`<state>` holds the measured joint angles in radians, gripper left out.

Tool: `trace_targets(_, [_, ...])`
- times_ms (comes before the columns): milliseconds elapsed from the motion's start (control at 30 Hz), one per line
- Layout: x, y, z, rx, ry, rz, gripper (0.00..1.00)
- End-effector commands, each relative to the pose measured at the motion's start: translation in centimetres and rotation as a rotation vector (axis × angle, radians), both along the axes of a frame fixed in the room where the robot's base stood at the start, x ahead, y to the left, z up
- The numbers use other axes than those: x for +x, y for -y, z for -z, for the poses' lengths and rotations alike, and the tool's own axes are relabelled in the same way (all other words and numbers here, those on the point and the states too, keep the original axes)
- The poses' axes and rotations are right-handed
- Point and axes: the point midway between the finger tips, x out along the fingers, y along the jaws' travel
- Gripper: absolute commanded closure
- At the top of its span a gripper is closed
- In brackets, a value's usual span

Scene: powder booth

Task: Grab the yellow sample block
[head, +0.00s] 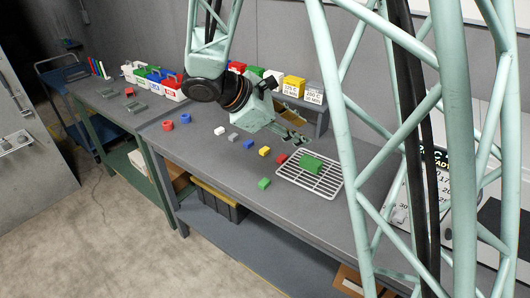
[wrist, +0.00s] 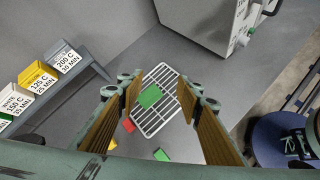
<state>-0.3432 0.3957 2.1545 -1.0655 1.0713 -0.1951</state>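The yellow sample block (head: 264,151) lies on the grey bench in the head view, between a blue block and a red block. In the wrist view the yellow block (wrist: 112,144) shows only in part, at lower left beside my left-hand finger. My gripper (head: 296,138) hangs above the bench, beyond the yellow block and near the wire rack. In the wrist view my gripper (wrist: 159,95) is open, its two tan-padded fingers wide apart with nothing held between them.
A red block (head: 280,160), a second green block (head: 264,183), a blue block (head: 248,144), a grey block (head: 233,137) and a white block (head: 219,131) lie nearby. Labelled bins (head: 293,86) stand behind.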

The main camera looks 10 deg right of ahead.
Motion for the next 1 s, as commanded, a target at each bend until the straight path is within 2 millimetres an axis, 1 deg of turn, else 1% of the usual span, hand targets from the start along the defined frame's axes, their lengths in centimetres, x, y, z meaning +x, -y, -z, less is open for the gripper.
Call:
trace_targets(33, [0.8,-0.4,0.7,-0.016,-0.012,-0.022,0.67])
trace_targets(100, [1.9,-0.9,1.3,-0.040,-0.025,-0.052,0.67])
trace_targets(267, [4.2,-2.0,3.1,-0.090,-0.056,-0.122,0.67])
trace_targets(567, [8.4,-4.7,6.7,-0.185,-0.115,-0.255,0.67])
trace_targets(1000, [13.8,-9.5,13.1,-0.319,-0.193,-0.458,0.67])
